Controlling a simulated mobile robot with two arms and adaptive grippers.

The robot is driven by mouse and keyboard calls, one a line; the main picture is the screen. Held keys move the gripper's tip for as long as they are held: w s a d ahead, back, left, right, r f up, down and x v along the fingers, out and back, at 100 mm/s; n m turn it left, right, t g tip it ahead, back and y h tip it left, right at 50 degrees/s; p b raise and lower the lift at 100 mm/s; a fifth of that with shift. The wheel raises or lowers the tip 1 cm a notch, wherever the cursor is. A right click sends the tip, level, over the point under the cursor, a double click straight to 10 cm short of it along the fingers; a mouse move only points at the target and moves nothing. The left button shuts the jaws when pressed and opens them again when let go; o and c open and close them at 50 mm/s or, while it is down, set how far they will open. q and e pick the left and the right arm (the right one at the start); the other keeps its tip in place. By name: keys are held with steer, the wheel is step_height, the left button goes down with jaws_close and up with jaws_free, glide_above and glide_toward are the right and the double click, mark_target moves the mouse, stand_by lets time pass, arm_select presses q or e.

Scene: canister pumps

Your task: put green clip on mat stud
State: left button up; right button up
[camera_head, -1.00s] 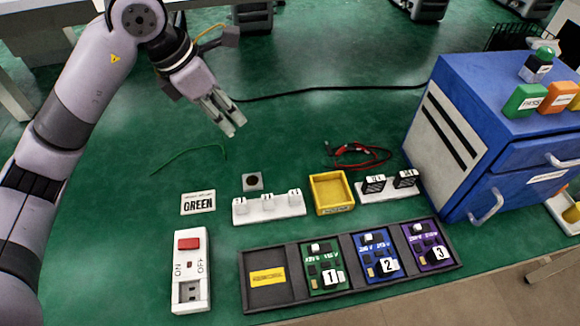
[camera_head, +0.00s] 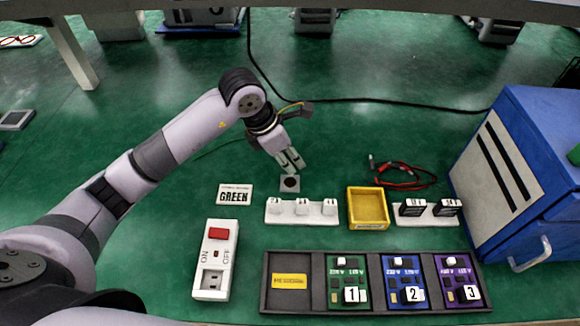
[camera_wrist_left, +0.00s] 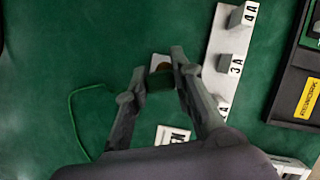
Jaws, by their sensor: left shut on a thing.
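My left gripper (camera_head: 292,164) is shut on a small dark green piece, the green clip (camera_wrist_left: 158,84), seen between its fingertips in the left wrist view. A thin green wire (camera_head: 215,148) runs across the green mat to the left of the gripper, and it also shows in the left wrist view (camera_wrist_left: 72,112). The mat stud, a small grey square with a dark round centre (camera_head: 290,184), lies just below the fingertips in the head view. In the left wrist view it is partly hidden behind the clip. I cannot tell whether the clip touches it.
A GREEN card (camera_head: 234,195) and a white switch box (camera_head: 215,260) lie to the left. A white block strip (camera_head: 301,212) is just in front of the stud. A yellow tray (camera_head: 367,208), red and black leads (camera_head: 405,175), a black board tray (camera_head: 375,305) and a blue cabinet (camera_head: 510,180) are around.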

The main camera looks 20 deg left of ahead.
arm_select(q)
steer(key=shift+f, duration=2.15)
steer(key=shift+f, duration=0.15)
steer(key=o, duration=1)
steer(key=shift+c, duration=0.2)
steer(key=shift+r, duration=0.3)
steer(key=v, duration=1.1)
steer(key=shift+a+r, duration=0.15)
steer(key=shift+r, duration=0.15)
